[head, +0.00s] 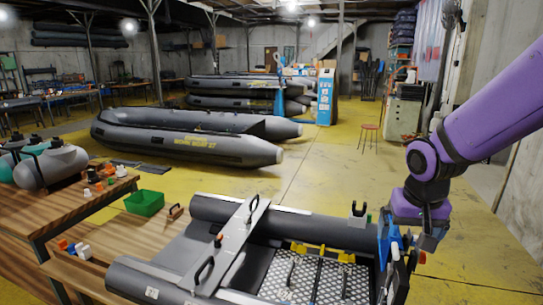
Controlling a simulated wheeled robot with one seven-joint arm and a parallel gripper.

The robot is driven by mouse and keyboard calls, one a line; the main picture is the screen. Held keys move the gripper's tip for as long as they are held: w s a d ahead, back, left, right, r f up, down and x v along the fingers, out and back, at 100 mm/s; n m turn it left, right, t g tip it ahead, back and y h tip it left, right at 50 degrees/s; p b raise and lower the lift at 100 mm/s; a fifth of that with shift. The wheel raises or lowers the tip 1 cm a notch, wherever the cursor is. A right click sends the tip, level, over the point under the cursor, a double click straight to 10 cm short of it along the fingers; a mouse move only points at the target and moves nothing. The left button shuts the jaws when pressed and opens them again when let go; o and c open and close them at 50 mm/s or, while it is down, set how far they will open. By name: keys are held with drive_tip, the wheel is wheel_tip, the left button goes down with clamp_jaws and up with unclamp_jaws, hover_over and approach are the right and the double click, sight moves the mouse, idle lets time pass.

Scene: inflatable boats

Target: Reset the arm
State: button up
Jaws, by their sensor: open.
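My purple arm (500,112) reaches in from the right edge and bends at a dark joint. Below it, my gripper (396,270) points downward at the right end of a small grey inflatable boat (300,228). The gripper is open, and I see nothing held in it. Its fingertips are small and partly merge with blue, white and orange parts, so I cannot tell whether it touches the boat.
The boat has a grey bench (228,245) and a patterned metal floor (325,280). A green bin (144,202) sits to its left, near a wooden table (85,205). Larger inflatable boats (185,135) lie behind. A red stool (368,128) stands on open yellow floor.

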drive_tip(key=s+d+r+n+t, duration=0.2)
drive_tip(key=s+r, duration=1.1)
drive_tip(key=s, duration=0.3)
drive_tip(key=shift+s+d+r+t+y, duration=0.15)
drive_tip(key=shift+r+t+y, duration=0.25)
